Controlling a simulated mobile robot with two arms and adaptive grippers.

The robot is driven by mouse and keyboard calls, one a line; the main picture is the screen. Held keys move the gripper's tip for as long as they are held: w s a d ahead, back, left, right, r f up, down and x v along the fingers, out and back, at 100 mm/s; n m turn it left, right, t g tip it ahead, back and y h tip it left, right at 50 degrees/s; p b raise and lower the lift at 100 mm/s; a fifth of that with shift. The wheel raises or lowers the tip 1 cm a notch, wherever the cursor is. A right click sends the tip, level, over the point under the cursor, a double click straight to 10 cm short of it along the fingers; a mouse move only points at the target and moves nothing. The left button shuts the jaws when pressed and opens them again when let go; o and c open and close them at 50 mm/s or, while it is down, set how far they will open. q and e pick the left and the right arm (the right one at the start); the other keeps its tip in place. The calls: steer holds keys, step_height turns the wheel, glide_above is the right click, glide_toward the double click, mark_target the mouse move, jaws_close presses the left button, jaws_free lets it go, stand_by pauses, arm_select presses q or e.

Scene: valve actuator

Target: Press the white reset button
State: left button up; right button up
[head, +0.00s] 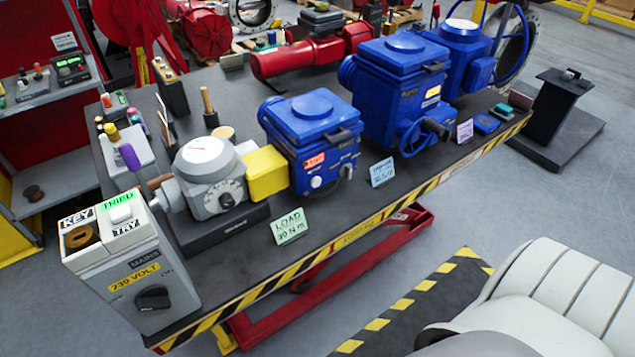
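No "reset" label is readable. A small round white button or cap (316,182) also shows on the front of the nearest blue actuator (310,130). Neither of my grippers is in view.
The box front has a black rotary switch (153,298) and a "230 VOLT" label. A grey gauge unit (208,180) and a yellow coupling (265,172) stand behind it. The dark table (235,262) has a striped edge. Floor in front (370,285) is partly clear.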

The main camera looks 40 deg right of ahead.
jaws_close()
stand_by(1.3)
